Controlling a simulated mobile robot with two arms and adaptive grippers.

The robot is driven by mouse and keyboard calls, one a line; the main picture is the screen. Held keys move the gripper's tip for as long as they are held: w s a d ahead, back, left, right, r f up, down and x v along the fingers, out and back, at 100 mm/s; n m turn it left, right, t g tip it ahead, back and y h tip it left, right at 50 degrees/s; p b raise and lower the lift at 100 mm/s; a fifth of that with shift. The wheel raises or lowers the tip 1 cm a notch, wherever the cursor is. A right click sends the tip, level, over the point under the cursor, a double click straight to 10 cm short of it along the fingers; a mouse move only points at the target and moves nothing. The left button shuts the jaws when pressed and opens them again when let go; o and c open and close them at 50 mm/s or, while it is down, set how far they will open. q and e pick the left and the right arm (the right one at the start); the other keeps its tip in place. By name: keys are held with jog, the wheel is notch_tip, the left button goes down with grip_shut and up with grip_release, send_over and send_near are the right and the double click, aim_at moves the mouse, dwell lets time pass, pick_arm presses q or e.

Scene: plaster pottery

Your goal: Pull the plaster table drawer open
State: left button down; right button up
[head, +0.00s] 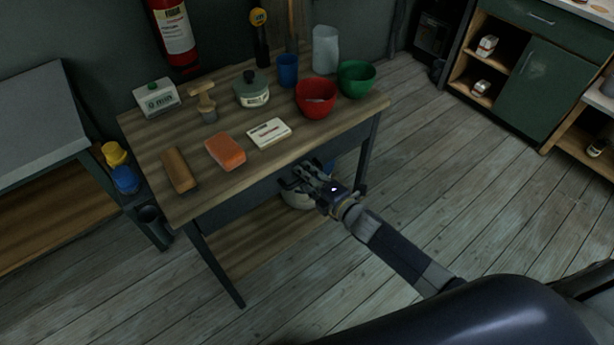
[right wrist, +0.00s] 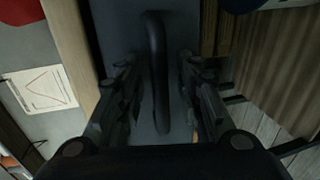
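The wooden-topped plaster table (head: 222,183) stands at left centre in the head view, with a dark drawer front (head: 238,204) under its top. The drawer looks shut. My right gripper (head: 297,178) is at the drawer front, below the table's front edge. In the right wrist view, the dark bar handle (right wrist: 157,72) lies between the two fingers of my right gripper (right wrist: 158,95). The fingers are open, with a gap on both sides of the handle. The handle is hidden by the gripper in the head view. My left gripper is in neither view.
On the tabletop are an orange sponge (head: 225,151), a brown block (head: 178,170), a white card or box (head: 269,133), a red bowl (head: 316,98) and a green bowl (head: 356,79). A pale round thing sits on the lower shelf (head: 250,255). The floor in front is clear.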

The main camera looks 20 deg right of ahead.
grip_shut()
jog(key=f+p+v, duration=0.2)
jog(key=v, duration=1.1)
jog(key=s+f+p+v, duration=0.1)
jog(key=f+p+v, duration=0.1)
jog(key=v, duration=1.1)
jog(key=shift+s+d+f, duration=0.3)
jog(key=shift+s+f, duration=0.1)
jog(key=shift+f, duration=0.25)
grip_release()
